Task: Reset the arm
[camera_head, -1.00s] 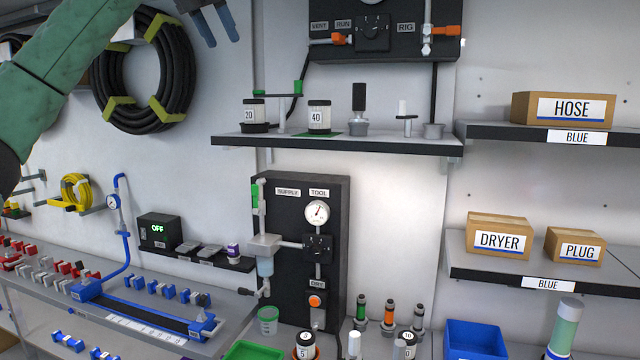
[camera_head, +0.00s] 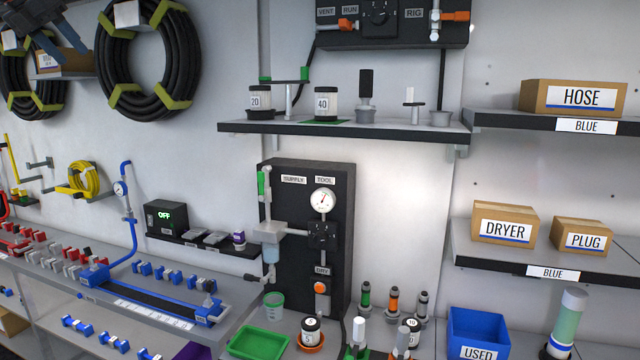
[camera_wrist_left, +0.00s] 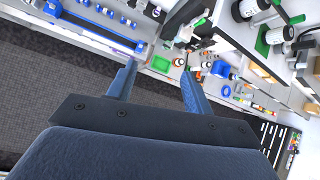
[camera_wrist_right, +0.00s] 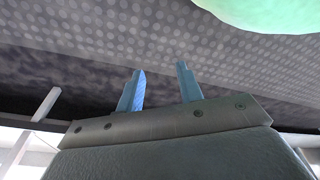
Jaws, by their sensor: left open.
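My left gripper (camera_head: 52,38) shows at the upper left of the head view, in front of the hanging black hoses, well above the workbench. In the left wrist view (camera_wrist_left: 158,88) its two blue fingers are spread apart with nothing between them. My right gripper is outside the head view. In the right wrist view (camera_wrist_right: 160,88) its two blue fingers stand apart with nothing between them, below a dotted grey surface.
The black supply panel (camera_head: 308,235) stands below. Boxes marked HOSE (camera_head: 572,98) and DRYER (camera_head: 503,231) sit on right shelves. A green tray (camera_head: 258,342) lies on the bench.

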